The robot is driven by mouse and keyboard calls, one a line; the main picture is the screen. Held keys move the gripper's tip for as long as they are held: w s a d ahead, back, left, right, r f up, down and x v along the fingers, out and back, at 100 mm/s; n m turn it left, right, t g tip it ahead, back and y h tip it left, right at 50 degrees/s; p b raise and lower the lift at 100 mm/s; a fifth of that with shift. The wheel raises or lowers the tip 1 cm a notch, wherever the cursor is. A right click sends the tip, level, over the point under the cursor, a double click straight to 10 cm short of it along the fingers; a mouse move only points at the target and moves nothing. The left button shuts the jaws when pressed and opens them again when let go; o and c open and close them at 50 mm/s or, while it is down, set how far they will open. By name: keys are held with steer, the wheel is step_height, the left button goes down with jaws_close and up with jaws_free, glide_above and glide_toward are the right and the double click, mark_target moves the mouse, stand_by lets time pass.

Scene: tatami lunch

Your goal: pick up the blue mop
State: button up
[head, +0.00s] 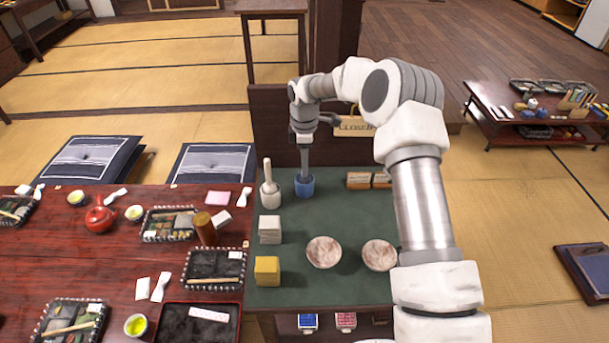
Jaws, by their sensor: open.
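The blue mop (304,187) stands upright near the back edge of a green-topped counter (325,215). It has a blue head at the bottom and a thin grey shaft rising from it. My gripper (302,143) points down directly over the mop, at the upper end of the shaft. The jaws are open, and they are small and partly hidden at this angle. I cannot tell whether the shaft's top is between the fingers or just below them.
A white mop-like object (269,190) stands close left of the mop. Wooden blocks (358,180) are to its right. Nearer are a white block (269,230), a yellow block (267,271) and two bowls (323,252), (379,255). A red table (75,265) with dishes adjoins on the left.

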steer(key=shift+f, duration=0.2)
steer(key=shift+c, duration=0.3)
jaws_close()
